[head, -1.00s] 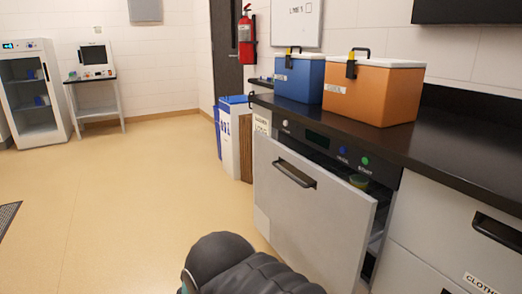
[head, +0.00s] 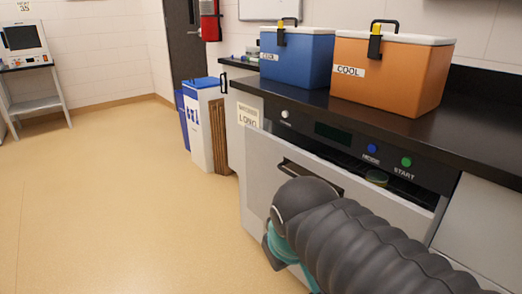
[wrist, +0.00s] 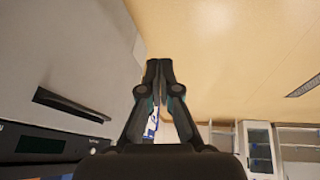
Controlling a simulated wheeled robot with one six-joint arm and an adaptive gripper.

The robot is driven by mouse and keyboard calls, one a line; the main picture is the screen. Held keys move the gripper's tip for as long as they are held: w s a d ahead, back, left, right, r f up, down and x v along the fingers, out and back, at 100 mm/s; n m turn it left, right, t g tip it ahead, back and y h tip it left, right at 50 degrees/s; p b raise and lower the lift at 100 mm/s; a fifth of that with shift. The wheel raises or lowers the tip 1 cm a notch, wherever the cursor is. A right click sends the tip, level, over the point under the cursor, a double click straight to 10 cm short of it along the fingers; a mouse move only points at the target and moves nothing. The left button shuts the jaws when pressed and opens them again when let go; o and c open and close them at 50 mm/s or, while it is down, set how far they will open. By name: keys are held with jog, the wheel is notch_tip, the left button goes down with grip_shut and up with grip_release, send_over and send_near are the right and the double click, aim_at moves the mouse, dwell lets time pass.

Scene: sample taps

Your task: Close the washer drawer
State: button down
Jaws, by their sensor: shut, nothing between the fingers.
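The washer drawer (head: 262,172) has a plain grey front with a dark recessed handle (head: 297,172). It stands out from the washer's black control panel (head: 335,140), leaving a gap along its top. In the head view my arm hides the drawer's lower right part and the gripper's fingers.
A blue cooler (head: 296,58) and an orange cooler (head: 390,75) stand on the black counter (head: 480,130) above. White and blue bins (head: 203,125) stand left of the washer. The tan floor (head: 110,190) to the left is clear.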

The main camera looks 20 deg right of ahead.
jog(key=w+d+r+n+g+h+b, duration=0.1)
jog(key=w+d+n+h, duration=0.15)
jog(key=w, duration=0.25)
jog(key=w+d+n+g+h+b, duration=0.1)
jog(key=w+n, duration=0.2)
jog(key=w, duration=0.2)
jog(key=n+t+h+b, duration=0.3)
jog(key=n+h+b, duration=0.3)
jog(key=n+h, duration=0.8)
send_near(252, 149)
jog(key=shift+n+y, duration=0.35)
jog(key=shift+y, duration=0.3)
jog(key=x, duration=0.2)
jog(key=b+x, duration=0.1)
jog(key=x, duration=0.4)
jog(key=shift+d+r, duration=0.1)
jog(key=shift+r, duration=0.3)
